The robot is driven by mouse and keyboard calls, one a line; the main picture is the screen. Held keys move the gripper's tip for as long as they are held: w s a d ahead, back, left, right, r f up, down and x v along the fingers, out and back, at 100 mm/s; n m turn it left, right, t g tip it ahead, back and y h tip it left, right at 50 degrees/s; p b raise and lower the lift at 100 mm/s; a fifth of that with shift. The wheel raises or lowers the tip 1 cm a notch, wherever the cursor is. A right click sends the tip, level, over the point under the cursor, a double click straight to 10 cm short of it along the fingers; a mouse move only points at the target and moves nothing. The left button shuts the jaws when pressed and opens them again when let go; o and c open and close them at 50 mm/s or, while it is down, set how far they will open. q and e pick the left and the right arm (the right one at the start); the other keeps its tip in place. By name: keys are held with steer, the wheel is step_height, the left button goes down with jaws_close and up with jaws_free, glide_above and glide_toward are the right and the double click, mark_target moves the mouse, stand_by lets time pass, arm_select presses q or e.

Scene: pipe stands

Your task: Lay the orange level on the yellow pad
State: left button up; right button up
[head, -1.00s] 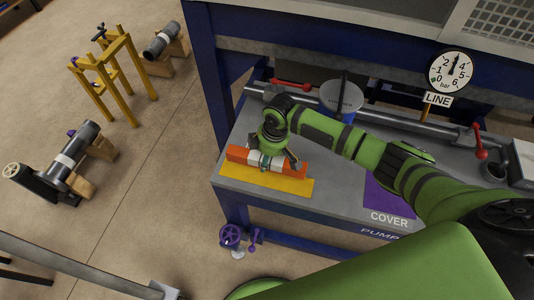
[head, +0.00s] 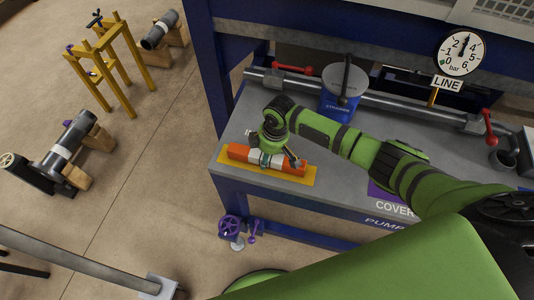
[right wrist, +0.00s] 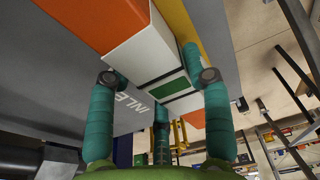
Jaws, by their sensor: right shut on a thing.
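The orange level (head: 238,152) has orange ends and a white middle; its white side and green window show in the right wrist view (right wrist: 170,86). The level lies lengthwise over the yellow pad (head: 292,180), at the front left of the grey bench. Yellow shows along the level's front and at both ends. I cannot tell for sure whether its underside touches the pad. My left gripper is not in view.
A blue-sided canister (head: 343,92) stands behind my right arm, near a long grey pipe (head: 405,108) with red handles. A purple COVER patch (head: 382,193) lies to the right, partly hidden by my arm. A purple valve wheel (head: 230,228) sits below the bench's front edge.

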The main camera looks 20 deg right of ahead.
steer(key=shift+f, duration=0.3)
stand_by(0.4)
steer(key=o, duration=1.4)
steer(key=r, duration=0.4)
steer(key=d+r, duration=0.1)
steer(key=r, duration=0.3)
steer(key=s+r, duration=0.1)
steer(key=r, duration=0.2)
steer(key=shift+d+r, duration=0.25)
steer(key=shift+r, duration=0.15)
